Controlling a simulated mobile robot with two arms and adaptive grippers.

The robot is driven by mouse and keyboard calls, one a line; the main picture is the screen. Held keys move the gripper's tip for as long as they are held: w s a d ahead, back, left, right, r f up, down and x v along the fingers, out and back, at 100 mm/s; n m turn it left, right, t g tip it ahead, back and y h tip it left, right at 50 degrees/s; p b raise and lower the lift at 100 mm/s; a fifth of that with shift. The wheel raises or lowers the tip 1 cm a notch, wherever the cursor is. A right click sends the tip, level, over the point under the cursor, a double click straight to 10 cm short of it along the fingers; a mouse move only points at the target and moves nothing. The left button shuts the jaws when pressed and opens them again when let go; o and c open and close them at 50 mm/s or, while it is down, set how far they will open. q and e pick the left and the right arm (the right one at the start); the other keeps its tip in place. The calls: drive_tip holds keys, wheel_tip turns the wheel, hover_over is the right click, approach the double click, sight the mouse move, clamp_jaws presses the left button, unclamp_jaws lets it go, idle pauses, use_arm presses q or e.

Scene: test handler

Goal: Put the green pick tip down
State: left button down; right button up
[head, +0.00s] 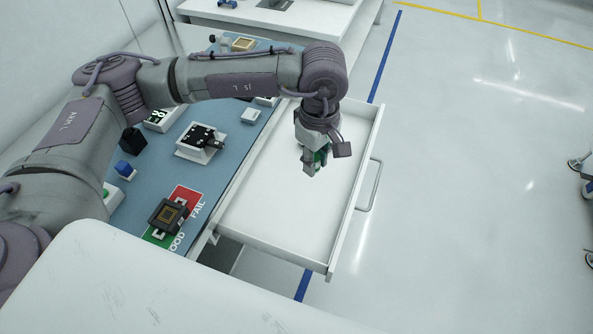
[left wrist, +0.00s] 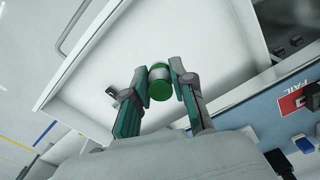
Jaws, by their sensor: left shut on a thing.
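My left gripper (head: 313,166) hangs over the open white drawer (head: 265,205), pointing down. In the left wrist view its two fingers (left wrist: 160,80) are closed on the green pick tip (left wrist: 160,88), a short green cylinder with a grey band. The green tip also shows in part in the head view (head: 322,156), mostly hidden by the fingers. It appears held above the drawer floor; the exact gap cannot be told. My right gripper is not in view.
The drawer floor looks mostly bare, with raised walls and a handle (head: 373,187) on its front. The blue mat (head: 160,180) beside it carries a dark socket (head: 168,214) by the GOOD/FAIL fields, a blue-topped piece (head: 123,168) and a white-based device (head: 200,142).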

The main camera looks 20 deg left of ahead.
use_arm(q)
drive_tip(key=w+d+f+n+b, duration=0.1)
drive_tip(key=w+d+f+n, duration=0.15)
drive_tip(key=d+n, duration=0.2)
drive_tip(key=n+b, duration=0.4)
drive_tip(key=n, duration=0.1)
hover_over(301, 181)
drive_tip(key=shift+m, duration=0.25)
wheel_tip(301, 181, down, 9)
drive_tip(key=shift+d+r, duration=0.1)
drive_tip(key=shift+r, duration=0.05)
wheel_tip(301, 181, down, 4)
drive_tip(key=shift+f+b, duration=0.15)
drive_tip(key=shift+b, duration=0.9)
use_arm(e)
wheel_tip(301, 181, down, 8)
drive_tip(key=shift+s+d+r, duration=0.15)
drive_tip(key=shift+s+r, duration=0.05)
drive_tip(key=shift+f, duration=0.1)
